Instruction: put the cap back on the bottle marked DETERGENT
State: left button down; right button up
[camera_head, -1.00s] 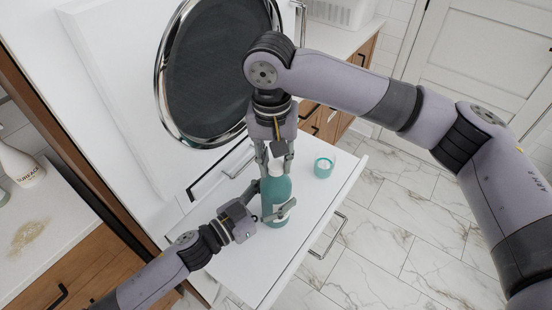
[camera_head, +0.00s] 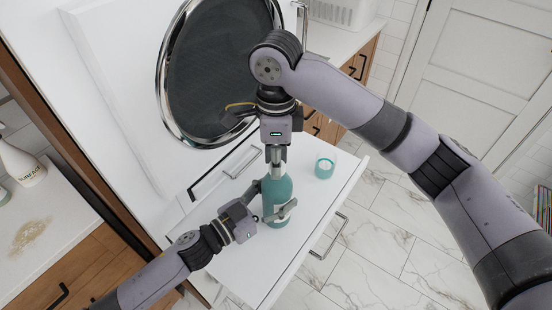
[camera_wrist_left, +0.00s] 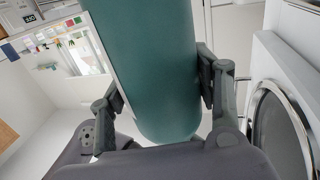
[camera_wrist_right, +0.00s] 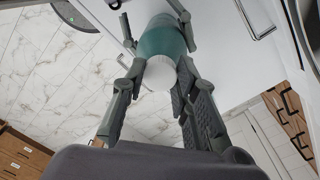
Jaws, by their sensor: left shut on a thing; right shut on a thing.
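The teal bottle (camera_head: 279,188) stands upright on the white pull-out surface; its pale label is mostly covered and unreadable. My left gripper (camera_head: 270,201) is shut around the bottle's body from the left; the bottle fills its fingers in the left wrist view (camera_wrist_left: 155,70). My right gripper (camera_head: 276,160) points down at the bottle's top. In the right wrist view, the white cap (camera_wrist_right: 160,74) sits between its fingers, in line with the bottle's shoulder (camera_wrist_right: 160,38). The cap appears at the bottle's mouth, but I cannot tell how firmly it is seated. The fingers hide it in the head view.
A round appliance door (camera_head: 215,75) is close behind my right wrist. A drawer handle (camera_head: 329,237) juts out at the right. A spray bottle (camera_head: 22,165) and spilled powder (camera_head: 29,236) are on the left counter.

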jog(key=o, duration=0.7)
jog(key=shift+o, duration=0.2)
jog(key=shift+r, duration=2.3)
jog(key=shift+c, duration=0.3)
